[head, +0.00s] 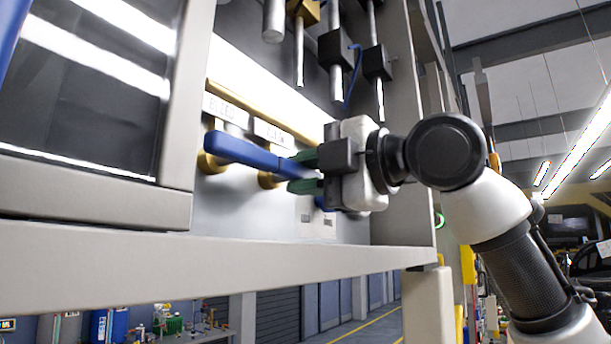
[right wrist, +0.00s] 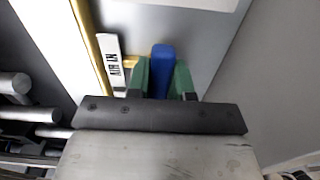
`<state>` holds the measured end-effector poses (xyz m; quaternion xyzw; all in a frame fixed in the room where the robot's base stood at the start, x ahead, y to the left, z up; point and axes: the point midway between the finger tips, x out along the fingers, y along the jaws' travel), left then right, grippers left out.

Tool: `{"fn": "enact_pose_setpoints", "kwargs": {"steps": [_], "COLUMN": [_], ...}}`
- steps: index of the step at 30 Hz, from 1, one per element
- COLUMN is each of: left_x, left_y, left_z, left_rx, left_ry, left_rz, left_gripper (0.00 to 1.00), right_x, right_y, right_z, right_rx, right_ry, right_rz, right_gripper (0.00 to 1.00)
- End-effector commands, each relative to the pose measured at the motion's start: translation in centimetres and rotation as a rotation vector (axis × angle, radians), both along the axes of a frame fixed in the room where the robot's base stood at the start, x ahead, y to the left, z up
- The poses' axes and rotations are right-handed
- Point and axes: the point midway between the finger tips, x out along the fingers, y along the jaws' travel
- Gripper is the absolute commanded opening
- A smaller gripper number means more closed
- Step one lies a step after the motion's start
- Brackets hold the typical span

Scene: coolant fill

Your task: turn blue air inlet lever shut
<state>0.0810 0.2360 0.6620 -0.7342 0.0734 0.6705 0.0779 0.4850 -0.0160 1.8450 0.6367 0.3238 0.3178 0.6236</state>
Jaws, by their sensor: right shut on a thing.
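The blue air inlet lever (right wrist: 162,70) lies between the two green fingertips of my right gripper (right wrist: 160,80) in the right wrist view, beside a white label (right wrist: 112,62) reading "AIR IN". In the head view my right gripper (head: 304,172) is shut on blue at the panel, in front of the brass fittings. A long blue bar (head: 245,152) reaches from the left brass fitting (head: 212,162) towards the fingers. Its far end is hidden at the gripper, so I cannot tell whether it is the held lever. My left gripper is not in view.
A second brass fitting (head: 268,180) sits below the "AIR" label (head: 272,133). Metal rods and black blocks (head: 337,48) hang above the gripper. A pale ledge (head: 220,265) runs below, and a frame post (head: 180,100) stands at the left.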

Motion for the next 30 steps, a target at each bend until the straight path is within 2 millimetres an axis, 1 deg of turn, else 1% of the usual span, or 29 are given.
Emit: {"fn": "enact_pose_setpoints", "kwargs": {"steps": [17,18,23,30], "left_x": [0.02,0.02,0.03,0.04], "left_y": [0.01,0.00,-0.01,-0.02], "left_z": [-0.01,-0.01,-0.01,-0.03], "left_rx": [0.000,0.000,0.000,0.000], "left_ry": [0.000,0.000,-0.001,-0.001], "left_rz": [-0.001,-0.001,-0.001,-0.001], "left_gripper": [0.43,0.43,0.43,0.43], "right_x": [-0.08,-0.08,-0.06,-0.04], "right_y": [0.08,0.08,0.07,0.03], "right_z": [0.00,-0.01,-0.01,-0.01], "right_rx": [-0.025,-0.025,-0.024,-0.022], "right_ry": [-0.031,-0.031,-0.030,-0.029], "right_rz": [0.002,0.002,0.001,0.001], "right_gripper": [0.00,0.23,0.47,0.47]}}
